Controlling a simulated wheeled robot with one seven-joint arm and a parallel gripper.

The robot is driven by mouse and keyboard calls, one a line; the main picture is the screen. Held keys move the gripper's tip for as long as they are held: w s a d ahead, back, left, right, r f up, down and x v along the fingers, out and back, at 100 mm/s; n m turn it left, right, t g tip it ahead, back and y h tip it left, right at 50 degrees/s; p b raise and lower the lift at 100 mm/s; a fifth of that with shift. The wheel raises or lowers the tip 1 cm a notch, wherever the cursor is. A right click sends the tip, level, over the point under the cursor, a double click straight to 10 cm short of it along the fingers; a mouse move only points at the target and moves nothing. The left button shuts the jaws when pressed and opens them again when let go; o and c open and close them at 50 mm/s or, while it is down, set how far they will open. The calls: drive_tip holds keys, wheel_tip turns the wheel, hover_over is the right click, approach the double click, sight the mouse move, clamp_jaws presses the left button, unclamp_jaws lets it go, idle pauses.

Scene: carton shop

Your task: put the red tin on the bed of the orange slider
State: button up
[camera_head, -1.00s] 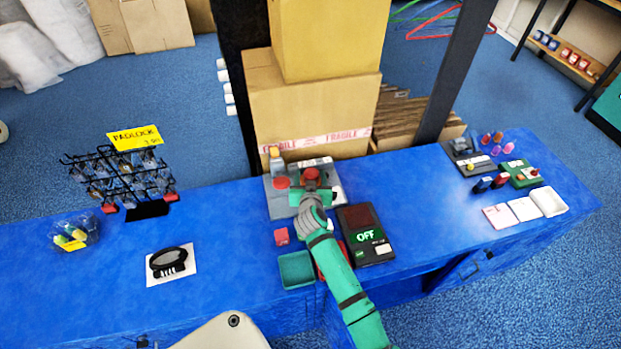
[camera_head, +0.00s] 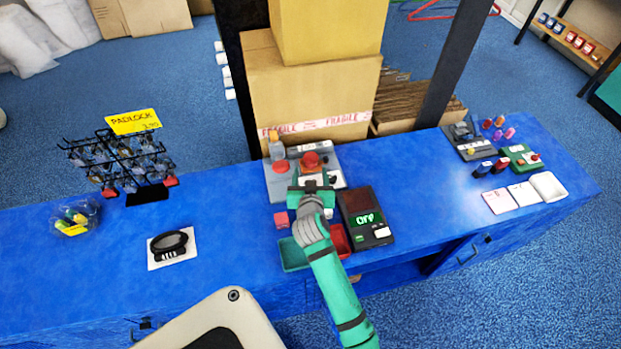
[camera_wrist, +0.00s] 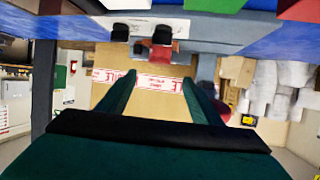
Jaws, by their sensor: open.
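A red round thing (camera_head: 311,160), which looks like the red tin, sits on a grey device (camera_head: 336,180) at the back middle of the blue counter. It shows just beyond my gripper (camera_head: 312,182). An orange-topped upright part (camera_head: 275,148) stands at the device's back left; I cannot tell whether it belongs to the orange slider. My gripper is open, with its fingers apart and nothing visibly held. In the wrist view the two dark green fingers are spread (camera_wrist: 160,95), and a red thing (camera_wrist: 160,50) shows beyond them near black parts. The gripper hides part of the device.
A green tray (camera_head: 293,255), a red tray (camera_head: 341,240) and a black OFF box (camera_head: 365,215) are close by. Cartons (camera_head: 310,100) stand behind. The left counter has free room.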

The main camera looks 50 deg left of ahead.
drive_tip(key=shift+v, duration=1.2)
